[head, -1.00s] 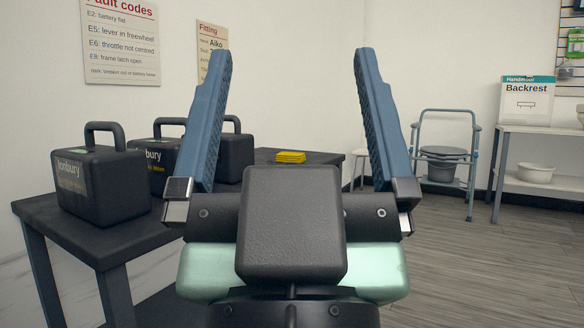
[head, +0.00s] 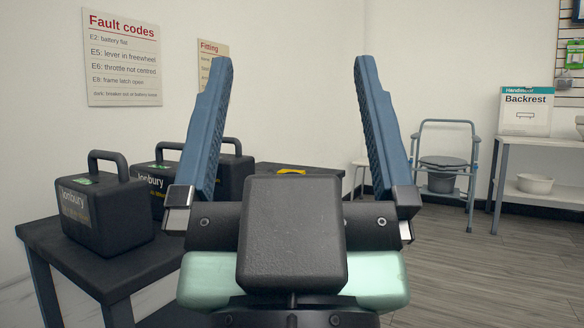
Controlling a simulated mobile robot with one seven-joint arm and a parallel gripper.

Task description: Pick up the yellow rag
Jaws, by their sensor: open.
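The yellow rag (head: 291,171) lies on the dark table (head: 105,268), toward its far right end. Only a thin strip of the rag shows above my gripper's black body, which hides the rest. My gripper (head: 295,60) is open and empty, its two blue fingers raised and spread wide. In the picture the rag is between the fingers, low down, but it lies beyond the gripper.
Black battery cases with handles, one at the front (head: 104,205) and others behind it (head: 160,180), stand on the table left of the rag. A commode chair (head: 440,170) and a shelf with a white bowl (head: 535,183) are at the right. The floor there is clear.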

